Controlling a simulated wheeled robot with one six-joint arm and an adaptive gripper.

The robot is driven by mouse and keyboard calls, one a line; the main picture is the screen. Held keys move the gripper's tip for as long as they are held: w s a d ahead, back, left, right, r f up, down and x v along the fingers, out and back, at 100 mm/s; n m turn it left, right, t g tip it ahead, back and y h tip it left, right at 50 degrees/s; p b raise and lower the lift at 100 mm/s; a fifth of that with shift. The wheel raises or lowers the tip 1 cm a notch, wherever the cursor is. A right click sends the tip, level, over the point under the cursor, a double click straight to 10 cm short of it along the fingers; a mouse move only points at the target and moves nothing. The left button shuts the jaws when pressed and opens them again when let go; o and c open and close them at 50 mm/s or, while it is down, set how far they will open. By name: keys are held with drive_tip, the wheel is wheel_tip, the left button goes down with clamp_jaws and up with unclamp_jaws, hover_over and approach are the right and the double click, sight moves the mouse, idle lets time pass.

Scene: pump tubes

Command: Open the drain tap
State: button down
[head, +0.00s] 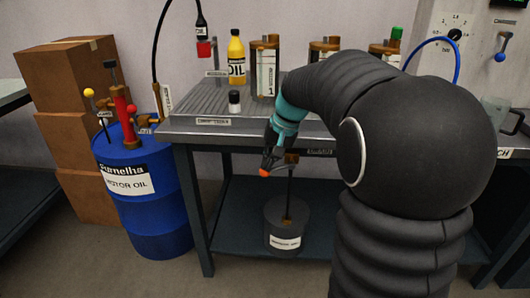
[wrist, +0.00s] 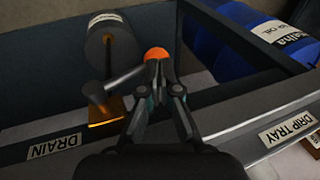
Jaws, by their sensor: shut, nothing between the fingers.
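The drain tap (wrist: 106,112) is a brass body under the bench edge, beside the DRAIN label (wrist: 54,147) in the wrist view. Its grey lever (wrist: 121,80) points right in that view and ends in an orange knob (wrist: 155,54). In the head view the brass tap body (head: 291,158) and orange knob (head: 264,172) show under the front edge. My gripper (wrist: 159,68) is shut and empty, with its fingertips right at the knob; I cannot tell whether they touch it. The gripper also shows in the head view (head: 271,160).
A dark canister (head: 287,222) stands on the lower shelf beneath the tap. A blue oil drum (head: 150,215) stands left of the bench (head: 190,130). A yellow oil bottle (head: 236,60) and several tubes stand on top. A DRIP TRAY label (wrist: 286,129) is on the bench edge.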

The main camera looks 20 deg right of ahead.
drive_tip(key=shift+a+f, duration=0.15)
drive_tip(key=shift+f, duration=0.75)
wheel_tip(320, 180, up, 14)
drive_tip(key=s+a+p, duration=0.1)
drive_tip(key=p, duration=0.1)
drive_tip(key=shift+a, duration=0.15)
idle(0.5)
